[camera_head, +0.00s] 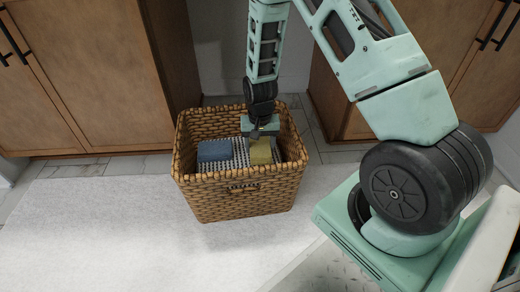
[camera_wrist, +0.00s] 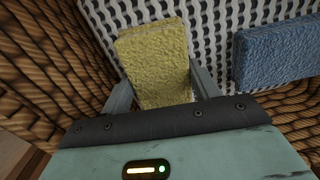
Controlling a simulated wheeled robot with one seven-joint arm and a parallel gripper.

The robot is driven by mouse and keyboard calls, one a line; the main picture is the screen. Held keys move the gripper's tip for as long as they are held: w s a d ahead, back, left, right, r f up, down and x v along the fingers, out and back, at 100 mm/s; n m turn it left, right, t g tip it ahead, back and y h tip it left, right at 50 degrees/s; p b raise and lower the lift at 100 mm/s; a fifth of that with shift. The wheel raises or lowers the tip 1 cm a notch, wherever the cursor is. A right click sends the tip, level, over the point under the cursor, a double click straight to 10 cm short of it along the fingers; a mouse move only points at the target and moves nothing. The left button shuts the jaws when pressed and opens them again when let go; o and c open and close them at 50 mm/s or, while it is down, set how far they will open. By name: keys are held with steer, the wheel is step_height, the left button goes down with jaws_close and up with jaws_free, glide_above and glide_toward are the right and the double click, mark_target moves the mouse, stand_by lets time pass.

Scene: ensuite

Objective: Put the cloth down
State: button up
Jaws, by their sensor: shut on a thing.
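A yellow folded cloth (camera_head: 261,152) is inside the wicker basket (camera_head: 240,198). My gripper (camera_head: 262,138) reaches down into the basket from above and is shut on the yellow cloth. In the wrist view the yellow cloth (camera_wrist: 156,62) sits between the two fingers of my gripper (camera_wrist: 162,88). A blue folded cloth (camera_head: 214,150) lies beside it on the left in the head view; it also shows at the right in the wrist view (camera_wrist: 277,53). I cannot tell whether the yellow cloth touches the basket's bottom.
The basket has a black-and-white patterned lining (camera_head: 238,150). It stands on a pale rug (camera_head: 110,215). Wooden cabinets (camera_head: 85,70) stand behind it on the left and on the right (camera_head: 350,110). The rug left of the basket is clear.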

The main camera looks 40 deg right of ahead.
steer(key=shift+f, duration=0.15)
steer(key=o, duration=1)
